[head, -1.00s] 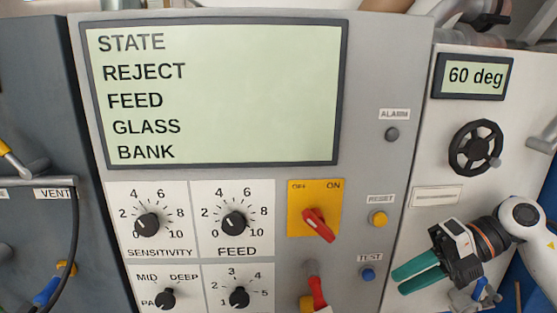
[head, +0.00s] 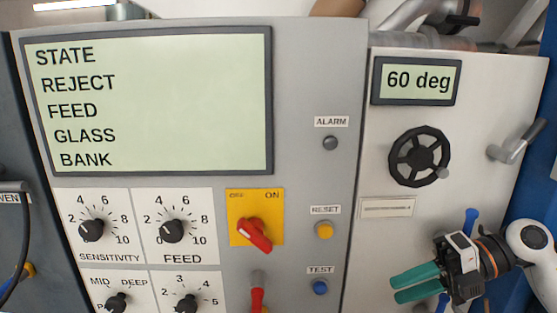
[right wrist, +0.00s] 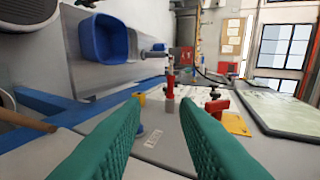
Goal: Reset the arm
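My right gripper (head: 394,290) has green fingers and sits low on the right in the head view, in front of the pale panel with the handwheel. My left gripper is in neither view.
A black handwheel (head: 419,157) and a grey lever handle (head: 517,141) stick out of the right panel. A red rotary switch (head: 254,234) and a red-handled lever (head: 257,299) stick out of the main panel. A blue bin (right wrist: 103,37) shows in the wrist view.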

